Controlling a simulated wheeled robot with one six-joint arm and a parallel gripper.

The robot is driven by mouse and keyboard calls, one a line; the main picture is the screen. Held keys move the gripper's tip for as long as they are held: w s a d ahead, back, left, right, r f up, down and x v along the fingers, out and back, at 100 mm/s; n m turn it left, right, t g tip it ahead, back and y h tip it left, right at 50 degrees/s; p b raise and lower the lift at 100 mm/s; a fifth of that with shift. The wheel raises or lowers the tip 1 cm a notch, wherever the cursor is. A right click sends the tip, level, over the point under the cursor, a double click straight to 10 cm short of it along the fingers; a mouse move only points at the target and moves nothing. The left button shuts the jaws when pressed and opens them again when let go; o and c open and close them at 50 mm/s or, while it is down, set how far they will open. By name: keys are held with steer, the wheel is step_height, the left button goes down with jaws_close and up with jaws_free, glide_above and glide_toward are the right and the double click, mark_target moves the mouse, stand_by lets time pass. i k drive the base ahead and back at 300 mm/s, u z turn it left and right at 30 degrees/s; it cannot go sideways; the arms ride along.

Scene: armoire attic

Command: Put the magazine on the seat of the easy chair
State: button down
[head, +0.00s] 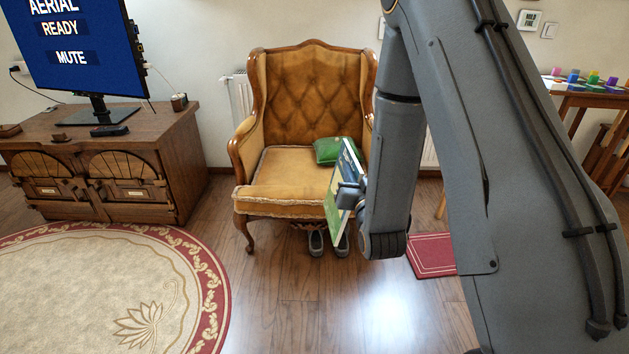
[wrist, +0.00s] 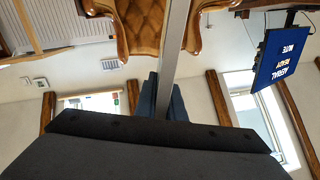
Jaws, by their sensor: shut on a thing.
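The magazine (head: 346,172) is thin and mostly green and white. In the head view it stands upright on edge, held in front of the easy chair's right side. My gripper (head: 349,196) is shut on it; my arm hides its far finger and part of the chair. In the wrist view the magazine shows only as a thin pale edge (wrist: 176,45) between the gripper fingers (wrist: 165,97). The easy chair (head: 312,92) is tufted ochre with a wooden frame. Its seat (head: 287,172) is bare except for a green cushion (head: 328,151) at the back right.
Grey shoes (head: 316,243) stand on the floor below the chair front. A wooden TV cabinet (head: 175,150) stands left, a round rug (head: 110,290) front left. A red mat (head: 432,254) and a table with paints (head: 590,98) are right.

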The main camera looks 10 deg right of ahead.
mark_target(290, 175)
steer(key=z, duration=0.05)
steer(key=k, duration=0.45)
steer(key=u, duration=1)
steer(key=i, duration=1.95)
steer(key=z, duration=0.2)
